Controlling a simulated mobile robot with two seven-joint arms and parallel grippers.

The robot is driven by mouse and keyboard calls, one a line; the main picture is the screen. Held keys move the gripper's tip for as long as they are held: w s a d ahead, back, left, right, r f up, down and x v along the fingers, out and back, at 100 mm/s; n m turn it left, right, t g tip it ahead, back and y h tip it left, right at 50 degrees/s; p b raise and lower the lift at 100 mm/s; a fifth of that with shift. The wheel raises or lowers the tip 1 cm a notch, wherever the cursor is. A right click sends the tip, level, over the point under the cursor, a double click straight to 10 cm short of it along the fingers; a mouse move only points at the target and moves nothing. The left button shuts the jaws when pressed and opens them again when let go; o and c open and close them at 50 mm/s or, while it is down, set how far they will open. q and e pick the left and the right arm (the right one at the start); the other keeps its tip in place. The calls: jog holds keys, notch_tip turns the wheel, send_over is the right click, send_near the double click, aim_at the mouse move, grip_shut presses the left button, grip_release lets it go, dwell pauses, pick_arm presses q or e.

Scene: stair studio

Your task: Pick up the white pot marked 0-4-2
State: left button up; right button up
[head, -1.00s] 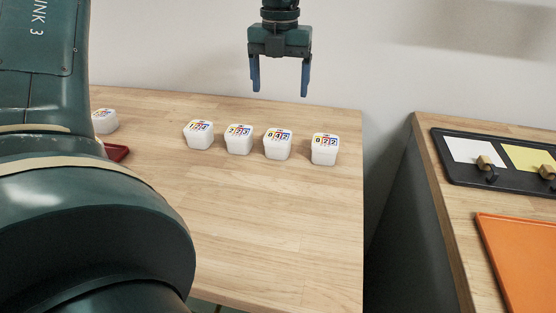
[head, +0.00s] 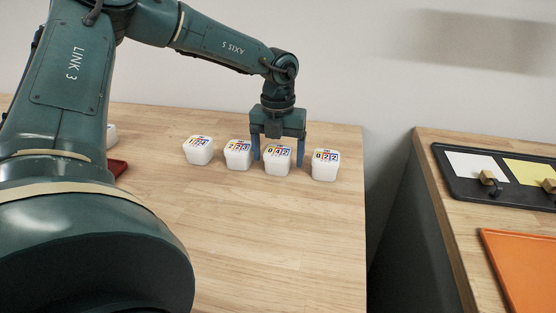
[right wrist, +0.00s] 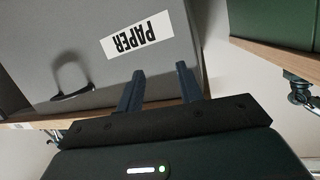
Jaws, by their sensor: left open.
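The white pot marked 0-4-2 (head: 277,162) stands upright on the wooden table in the head view, third from the left in a row of similar pots. My left gripper (head: 278,160) points down at it, open, with one blue finger on each side of the pot. Small gaps show between the fingers and the pot. My right gripper (right wrist: 159,88) shows in the right wrist view, fingers apart and nothing between them, in front of a grey box marked PAPER (right wrist: 90,50).
White pots marked 2-2-3 (head: 237,157) and 0-2-2 (head: 325,167) stand close on either side of the fingers. Another white pot (head: 198,152) is further left. The table (head: 270,235) is clear in front. An orange tray (head: 525,265) lies on the right counter.

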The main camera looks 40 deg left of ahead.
pick_arm(q)
jog(key=shift+f, duration=0.15)
jog(key=c, duration=1.1)
